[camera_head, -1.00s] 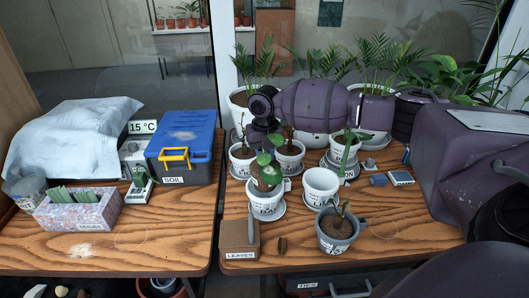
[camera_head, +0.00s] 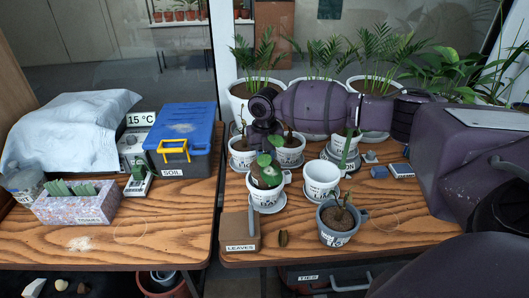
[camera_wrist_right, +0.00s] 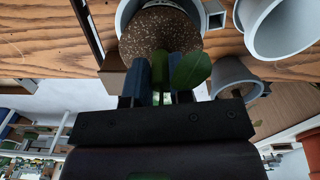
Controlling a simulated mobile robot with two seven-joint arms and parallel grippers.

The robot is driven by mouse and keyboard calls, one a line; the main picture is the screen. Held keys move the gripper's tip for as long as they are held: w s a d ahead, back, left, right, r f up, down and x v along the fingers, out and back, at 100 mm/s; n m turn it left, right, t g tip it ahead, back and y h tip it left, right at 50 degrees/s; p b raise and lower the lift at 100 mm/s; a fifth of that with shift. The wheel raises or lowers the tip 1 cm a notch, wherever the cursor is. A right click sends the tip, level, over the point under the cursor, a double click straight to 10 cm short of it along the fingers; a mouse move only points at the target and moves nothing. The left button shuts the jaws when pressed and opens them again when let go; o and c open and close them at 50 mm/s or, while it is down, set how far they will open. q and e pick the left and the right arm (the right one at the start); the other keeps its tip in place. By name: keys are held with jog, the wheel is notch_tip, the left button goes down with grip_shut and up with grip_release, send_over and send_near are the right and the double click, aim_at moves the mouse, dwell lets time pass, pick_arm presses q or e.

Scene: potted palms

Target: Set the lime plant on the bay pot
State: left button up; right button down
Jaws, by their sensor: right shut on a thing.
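The lime plant (camera_head: 265,160) has broad green leaves on a green stem and a brown soil ball. It is at the bay pot (camera_head: 267,197), a white pot with a handle on a saucer. My right gripper (camera_head: 267,146) comes down from behind and is shut on the stem just above the soil. In the right wrist view the fingers (camera_wrist_right: 168,78) pinch the stem, with a leaf at their right. The soil ball (camera_wrist_right: 160,30) shows within the pot's rim; whether it bears on the pot is hidden. My left gripper is not in view.
An empty white pot (camera_head: 321,178) stands close right of the bay pot. A grey planted pot (camera_head: 342,228) is in front. Two planted pots (camera_head: 243,158) (camera_head: 290,156) stand just behind. The leaves box (camera_head: 240,232) is at front left. Bare wood lies at front right.

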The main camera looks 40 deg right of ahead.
jog(key=shift+f+b, duration=1)
jog(key=shift+f, duration=2.1)
jog(key=shift+c, duration=2.3)
grip_release()
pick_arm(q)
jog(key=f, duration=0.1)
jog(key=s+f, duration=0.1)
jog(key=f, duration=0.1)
pick_arm(e)
jog(key=shift+r, duration=0.15)
jog(key=shift+r+p, duration=2.05)
jog(key=shift+r, duration=1.9)
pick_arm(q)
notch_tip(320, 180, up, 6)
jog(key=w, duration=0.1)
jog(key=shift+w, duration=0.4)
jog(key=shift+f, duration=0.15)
pick_arm(e)
jog(key=shift+f, duration=0.1)
